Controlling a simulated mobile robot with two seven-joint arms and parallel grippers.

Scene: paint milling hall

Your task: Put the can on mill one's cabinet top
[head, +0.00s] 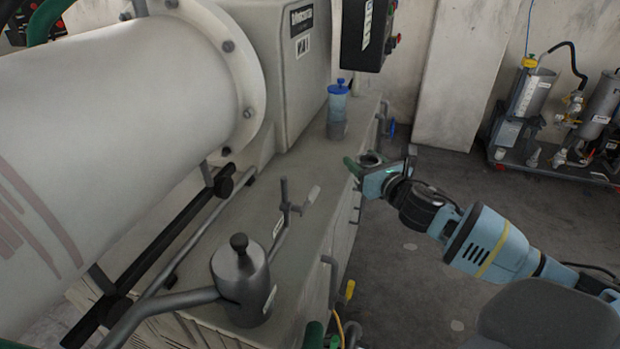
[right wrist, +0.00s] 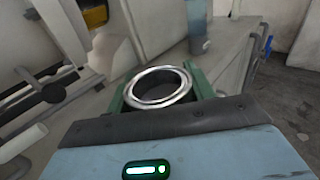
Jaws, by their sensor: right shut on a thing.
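My right gripper (head: 376,167) is at the right edge of the mill's cabinet top (head: 312,178) in the head view. Its green fingers are shut on the can (head: 370,159), an open-topped can with a shiny metal rim. In the right wrist view the can (right wrist: 160,89) shows between the fingers (right wrist: 161,96), rim up; its lower part is hidden. I cannot tell how high it is above the cabinet top. My left gripper is not recognisable in view.
A blue-lidded bottle (head: 338,108) stands at the back of the cabinet top. A grey lidded pot (head: 241,283) stands near its front, with a small valve (head: 288,202) between. The white mill drum (head: 120,120) overhangs the left. Bare top lies right of the valve.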

